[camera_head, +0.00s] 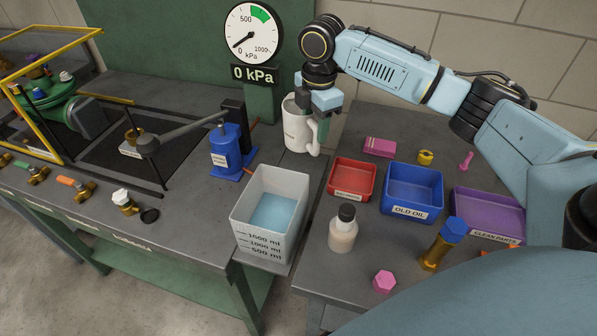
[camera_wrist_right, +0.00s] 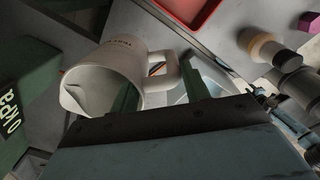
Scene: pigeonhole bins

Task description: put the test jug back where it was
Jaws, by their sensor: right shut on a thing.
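The test jug, a white jug (camera_head: 296,128) with a handle on its right side, is near the back of the tables, below the pressure gauge (camera_head: 254,34). It looks upright in the head view. My right gripper (camera_head: 323,112) is shut on the jug at its handle side. In the right wrist view the jug (camera_wrist_right: 112,76) shows its spout and handle beside the fingers (camera_wrist_right: 162,94). I cannot tell whether its base touches the table. My left gripper is not in view.
A clear measuring container (camera_head: 268,190) with blue liquid stands in front of the jug. A blue pump (camera_head: 227,150) is to the left. Red (camera_head: 338,193), blue (camera_head: 388,210) and purple (camera_head: 500,226) bins and a cream bottle (camera_head: 343,238) are to the right.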

